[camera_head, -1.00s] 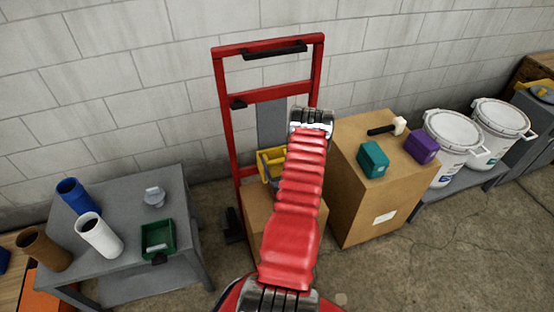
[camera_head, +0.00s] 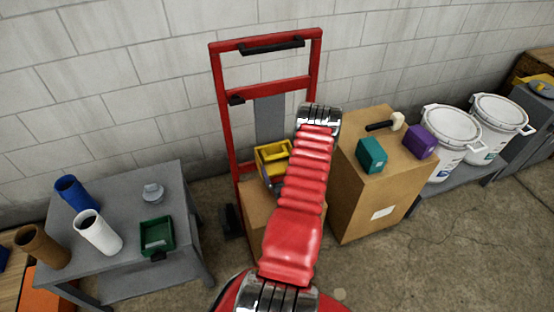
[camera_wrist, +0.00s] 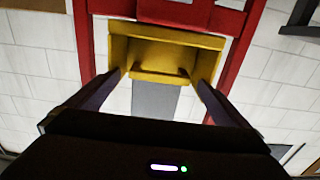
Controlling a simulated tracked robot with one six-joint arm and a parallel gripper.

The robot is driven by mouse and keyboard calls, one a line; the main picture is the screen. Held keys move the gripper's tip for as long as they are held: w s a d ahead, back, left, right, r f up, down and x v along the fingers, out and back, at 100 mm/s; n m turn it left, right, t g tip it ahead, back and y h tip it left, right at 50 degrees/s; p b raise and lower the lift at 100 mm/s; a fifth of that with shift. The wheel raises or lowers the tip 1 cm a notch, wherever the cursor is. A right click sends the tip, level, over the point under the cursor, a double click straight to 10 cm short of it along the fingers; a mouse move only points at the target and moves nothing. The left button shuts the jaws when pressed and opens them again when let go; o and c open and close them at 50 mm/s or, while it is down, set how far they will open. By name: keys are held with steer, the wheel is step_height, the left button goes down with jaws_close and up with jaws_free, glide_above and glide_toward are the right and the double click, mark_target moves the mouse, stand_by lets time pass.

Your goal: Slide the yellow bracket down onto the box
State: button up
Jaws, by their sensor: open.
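The yellow bracket (camera_head: 272,158) is an open, tray-like piece in front of the grey centre strip of a red hand truck. A cardboard box (camera_head: 257,205) stands below it at the foot of the hand truck, partly hidden by my arm. In the wrist view the bracket (camera_wrist: 165,58) fills the upper middle. My gripper (camera_wrist: 161,79) is open, with one finger at each side of the bracket's near edge. Whether the fingers touch it I cannot tell. In the head view my gripper is mostly hidden behind my red arm.
The red hand truck (camera_head: 222,100) frames the bracket with two uprights. A larger cardboard box (camera_head: 365,215) at right carries a teal block (camera_head: 371,155), a purple block (camera_head: 420,141) and a mallet (camera_head: 397,121). A grey table (camera_head: 110,260) with tubes and a green bin (camera_head: 157,235) stands left.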

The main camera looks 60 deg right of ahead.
steer(key=v, duration=0.9)
steer(key=shift+s+a, duration=0.2)
stand_by(0.3)
